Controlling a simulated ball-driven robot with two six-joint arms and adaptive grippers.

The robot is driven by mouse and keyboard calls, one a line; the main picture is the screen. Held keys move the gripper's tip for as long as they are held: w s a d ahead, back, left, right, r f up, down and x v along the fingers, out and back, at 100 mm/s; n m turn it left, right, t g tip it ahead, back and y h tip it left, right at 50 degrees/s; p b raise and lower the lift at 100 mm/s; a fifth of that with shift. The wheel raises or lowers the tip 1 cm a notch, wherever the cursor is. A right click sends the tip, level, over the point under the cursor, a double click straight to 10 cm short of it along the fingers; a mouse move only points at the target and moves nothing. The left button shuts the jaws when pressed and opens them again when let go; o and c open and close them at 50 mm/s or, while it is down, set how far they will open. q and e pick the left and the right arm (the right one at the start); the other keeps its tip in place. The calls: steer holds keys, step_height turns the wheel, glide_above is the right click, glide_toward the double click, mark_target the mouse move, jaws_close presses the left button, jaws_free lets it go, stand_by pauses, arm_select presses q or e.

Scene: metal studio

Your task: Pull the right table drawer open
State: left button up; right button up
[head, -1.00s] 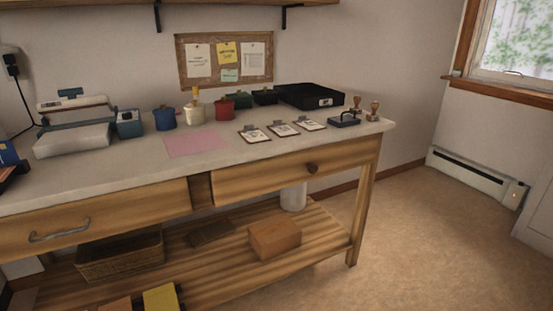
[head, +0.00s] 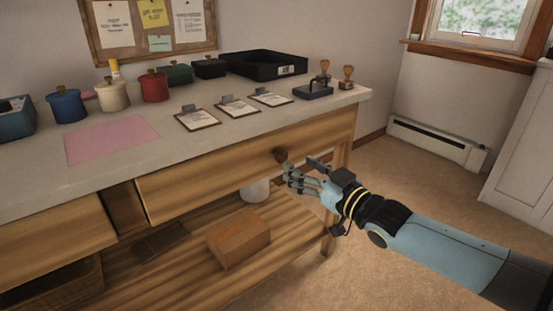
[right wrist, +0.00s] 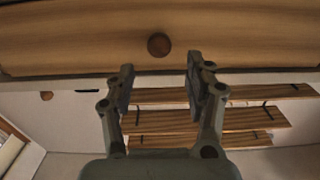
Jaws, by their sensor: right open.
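The right table drawer (head: 220,171) has a wooden front with a dark round knob (head: 280,154). Its front looks flush with the table frame. My right gripper (head: 294,172) is just in front of the drawer, close to the knob and slightly below it. In the right wrist view the gripper's two fingers (right wrist: 160,85) are apart and empty. The knob (right wrist: 158,45) shows there beyond the fingertips, roughly between them, against the drawer front (right wrist: 235,38). Whether the fingertips touch the drawer front cannot be told. My left gripper is not in view.
The white tabletop (head: 60,185) holds clipboards (head: 238,107), stamps and lidded pots. A lower shelf (head: 190,283) carries a wooden box (head: 238,239) and a white cylinder (head: 255,190). A table leg stands behind my right gripper. Floor to the right is open.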

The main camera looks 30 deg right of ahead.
mark_target(283, 157)
steer(key=w, duration=0.3)
steer(key=w+b, duration=0.1)
steer(key=w, duration=0.2)
steer(key=shift+w+a+f, duration=0.1)
steer(key=shift+w+a, duration=0.1)
steer(key=shift+w, duration=0.7)
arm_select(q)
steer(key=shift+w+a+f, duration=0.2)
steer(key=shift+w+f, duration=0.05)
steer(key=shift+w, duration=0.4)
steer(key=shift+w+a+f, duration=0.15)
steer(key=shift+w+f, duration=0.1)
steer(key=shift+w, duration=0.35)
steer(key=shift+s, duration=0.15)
arm_select(e)
jaws_close()
